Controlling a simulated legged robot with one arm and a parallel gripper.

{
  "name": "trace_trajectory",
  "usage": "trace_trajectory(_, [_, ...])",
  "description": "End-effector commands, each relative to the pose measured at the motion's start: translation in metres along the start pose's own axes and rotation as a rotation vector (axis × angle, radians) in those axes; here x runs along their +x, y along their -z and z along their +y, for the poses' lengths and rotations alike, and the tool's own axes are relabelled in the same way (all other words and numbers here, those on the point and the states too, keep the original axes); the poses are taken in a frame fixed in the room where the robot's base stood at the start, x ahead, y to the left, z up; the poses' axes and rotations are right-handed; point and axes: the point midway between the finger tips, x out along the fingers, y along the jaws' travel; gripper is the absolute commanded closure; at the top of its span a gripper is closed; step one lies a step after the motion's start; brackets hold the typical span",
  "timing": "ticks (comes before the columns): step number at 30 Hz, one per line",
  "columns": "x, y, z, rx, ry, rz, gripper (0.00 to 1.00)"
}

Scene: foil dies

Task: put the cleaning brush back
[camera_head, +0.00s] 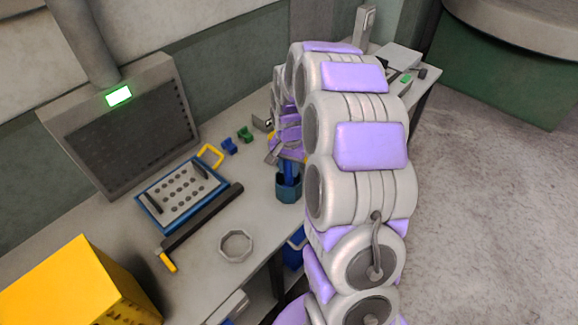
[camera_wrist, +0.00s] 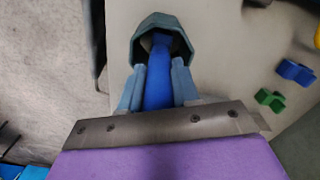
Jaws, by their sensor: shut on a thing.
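The cleaning brush shows as a blue handle (camera_head: 287,172), and it also shows in the wrist view (camera_wrist: 158,88). Its far end reaches into a dark teal faceted cup (camera_head: 289,190), whose rim shows in the wrist view (camera_wrist: 150,20). The brush head is hidden in the cup. My gripper (camera_wrist: 157,72) is shut on the blue handle, one finger on each side, just above the cup's mouth. In the head view my gripper (camera_head: 287,161) is partly hidden by my arm. I cannot tell whether the brush touches the cup's bottom.
The cup stands near the bench's front edge. A blue-rimmed perforated tray (camera_head: 181,190), a black bar (camera_head: 203,217) and a grey ring (camera_head: 236,246) lie to its left. Small blue (camera_head: 229,146) and green (camera_head: 245,134) pieces lie behind. A yellow box (camera_head: 75,285) stands front left.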

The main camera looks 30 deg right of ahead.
Motion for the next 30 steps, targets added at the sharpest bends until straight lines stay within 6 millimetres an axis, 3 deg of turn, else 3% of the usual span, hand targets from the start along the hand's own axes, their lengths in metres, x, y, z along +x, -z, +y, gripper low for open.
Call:
trace_trajectory(9, [0.001,0.000,0.000,0.000,-0.001,0.000,0.44])
trace_trajectory(17, [-0.001,0.000,0.000,0.000,0.000,0.000,0.44])
trace_trajectory(23, [-0.026,0.001,-0.001,0.000,0.001,0.003,0.44])
trace_trajectory(30, [-0.077,0.001,-0.001,-0.001,0.001,0.004,0.44])
